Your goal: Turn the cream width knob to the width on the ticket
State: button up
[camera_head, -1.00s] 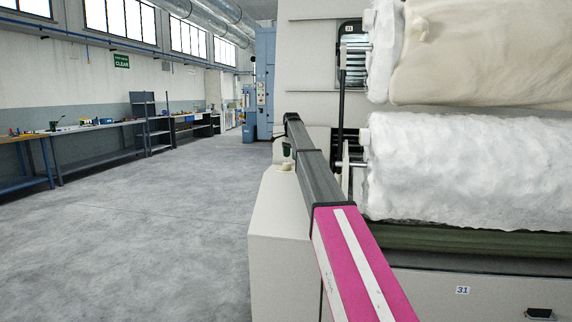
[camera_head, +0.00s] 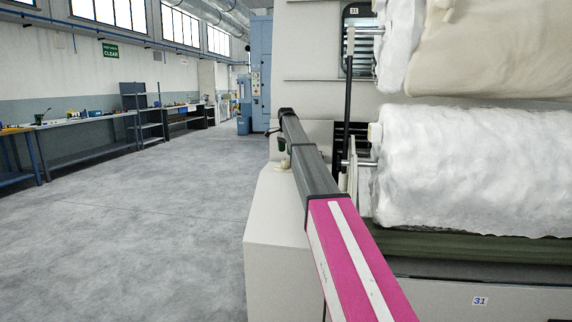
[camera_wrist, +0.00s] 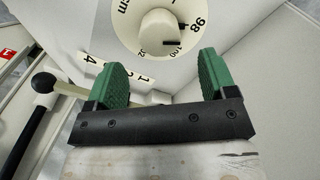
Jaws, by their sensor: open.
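The cream width knob (camera_wrist: 158,32) is at the top of the wrist view, on a pale round dial (camera_wrist: 128,22). The dial shows "cm", 98, 100 and 102. Dark marks lie at the knob's right side, near 98 and 100; I cannot tell which is its pointer. My gripper (camera_wrist: 160,78) has its green fingers spread, with the knob beyond and between their tips and nothing held. No ticket with a width is readable.
A second scale (camera_wrist: 130,72) with small numbers lies just below the dial. White fibre rolls (camera_head: 470,160) fill the machine's right side. The floor (camera_head: 150,230) at left is clear, with benches along the wall.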

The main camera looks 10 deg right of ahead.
aim_at(286, 160)
notch_tip(286, 160, down, 7)
jog(key=shift+f, duration=0.1)
jog(key=c, duration=0.9)
